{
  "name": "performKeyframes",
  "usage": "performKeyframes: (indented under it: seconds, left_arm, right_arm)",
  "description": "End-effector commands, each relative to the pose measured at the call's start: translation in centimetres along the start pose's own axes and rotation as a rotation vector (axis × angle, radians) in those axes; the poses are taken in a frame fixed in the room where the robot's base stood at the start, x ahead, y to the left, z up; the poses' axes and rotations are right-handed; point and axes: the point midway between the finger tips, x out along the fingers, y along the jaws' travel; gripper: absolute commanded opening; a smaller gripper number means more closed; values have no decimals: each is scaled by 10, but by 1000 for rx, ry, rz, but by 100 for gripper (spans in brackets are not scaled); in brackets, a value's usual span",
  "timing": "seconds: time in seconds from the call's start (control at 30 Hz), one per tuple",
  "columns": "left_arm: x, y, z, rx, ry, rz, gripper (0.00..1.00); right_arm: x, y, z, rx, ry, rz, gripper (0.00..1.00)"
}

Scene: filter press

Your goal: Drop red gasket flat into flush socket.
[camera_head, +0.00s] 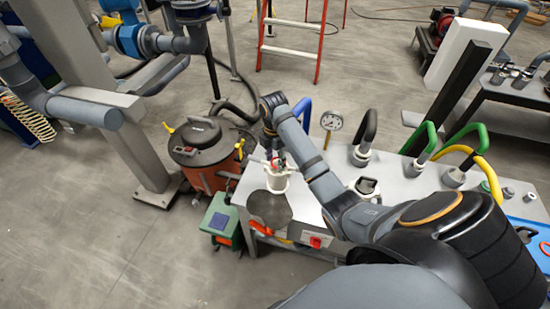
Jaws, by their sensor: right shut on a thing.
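My right arm reaches in from the lower right across the table, and my right gripper (275,157) points down at the table's left end. It is shut on a small red piece, which appears to be the red gasket (277,163); the fingers hide most of it. The socket opening is not clearly visible. My left gripper is not in view.

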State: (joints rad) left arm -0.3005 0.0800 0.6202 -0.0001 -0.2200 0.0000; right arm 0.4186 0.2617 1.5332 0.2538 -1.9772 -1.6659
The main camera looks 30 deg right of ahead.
Motion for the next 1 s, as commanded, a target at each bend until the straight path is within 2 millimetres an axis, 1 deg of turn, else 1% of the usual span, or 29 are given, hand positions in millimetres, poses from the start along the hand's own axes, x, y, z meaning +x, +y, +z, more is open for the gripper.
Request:
performKeyframes:
  seconds: [0.03,0.43,0.47,0.63,0.67,1.0]
  left_arm:
    - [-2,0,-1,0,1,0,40]
    - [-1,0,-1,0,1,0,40]
    - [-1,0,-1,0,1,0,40]
    - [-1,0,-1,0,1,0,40]
    - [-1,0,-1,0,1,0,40]
    - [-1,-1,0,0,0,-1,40]
  right_arm:
    - [-1,0,0,0,0,0,36]
    - [0,0,0,0,0,0,36]
    - [0,0,0,0,0,0,50]
    - [0,0,0,0,0,0,73]
    - [0,0,0,0,0,0,75]
    - [0,0,0,0,0,0,75]
